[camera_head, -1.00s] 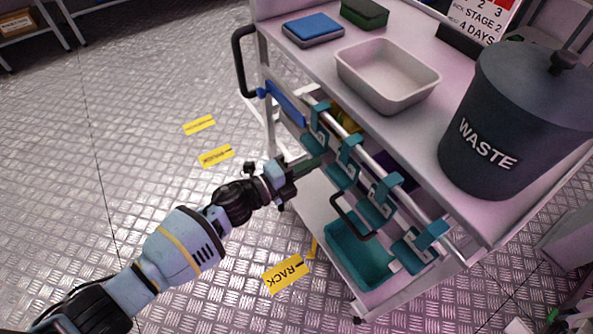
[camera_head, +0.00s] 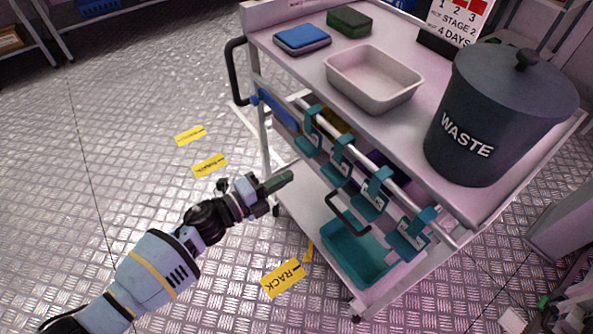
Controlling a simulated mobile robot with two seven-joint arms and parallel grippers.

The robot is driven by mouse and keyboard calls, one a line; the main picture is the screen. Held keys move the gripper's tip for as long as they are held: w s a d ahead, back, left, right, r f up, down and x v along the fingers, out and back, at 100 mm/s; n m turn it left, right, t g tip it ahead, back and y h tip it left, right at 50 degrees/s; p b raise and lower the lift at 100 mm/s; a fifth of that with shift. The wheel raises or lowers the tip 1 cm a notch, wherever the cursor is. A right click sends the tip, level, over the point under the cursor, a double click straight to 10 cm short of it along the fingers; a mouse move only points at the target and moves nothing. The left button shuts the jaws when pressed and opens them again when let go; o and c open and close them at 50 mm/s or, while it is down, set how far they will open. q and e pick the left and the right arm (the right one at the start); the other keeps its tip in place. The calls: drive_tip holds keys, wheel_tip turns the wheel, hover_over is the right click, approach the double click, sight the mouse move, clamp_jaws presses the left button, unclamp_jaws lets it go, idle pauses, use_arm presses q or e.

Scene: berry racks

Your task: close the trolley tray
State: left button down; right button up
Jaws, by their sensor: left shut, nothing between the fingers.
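The trolley (camera_head: 453,190) is a pale metal cart at the right, with a front rail carrying several teal hooks (camera_head: 340,163). Behind the rail, below the top, yellow and purple (camera_head: 385,165) things show in part; I cannot tell how far any tray there is pulled out. A teal bin (camera_head: 365,262) sits on the lower shelf, with a black loop handle (camera_head: 345,214) in front of it. My left gripper (camera_head: 288,178) is shut and empty, pointing at the trolley's left front, left of the hooks and apart from them. My right gripper is out of view.
On the trolley top are a grey tub (camera_head: 370,92), a dark waste bin (camera_head: 490,115), a blue box (camera_head: 302,40) and a green box (camera_head: 349,21). A black push handle (camera_head: 233,70) juts out at the left. The metal floor at the left is clear, with yellow labels (camera_head: 282,278).

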use_arm(q)
drive_tip(key=v, duration=0.7)
drive_tip(key=shift+s+a+f+p, duration=0.15)
drive_tip(key=shift+a+f+p, duration=0.05)
drive_tip(key=shift+a+p, duration=0.2)
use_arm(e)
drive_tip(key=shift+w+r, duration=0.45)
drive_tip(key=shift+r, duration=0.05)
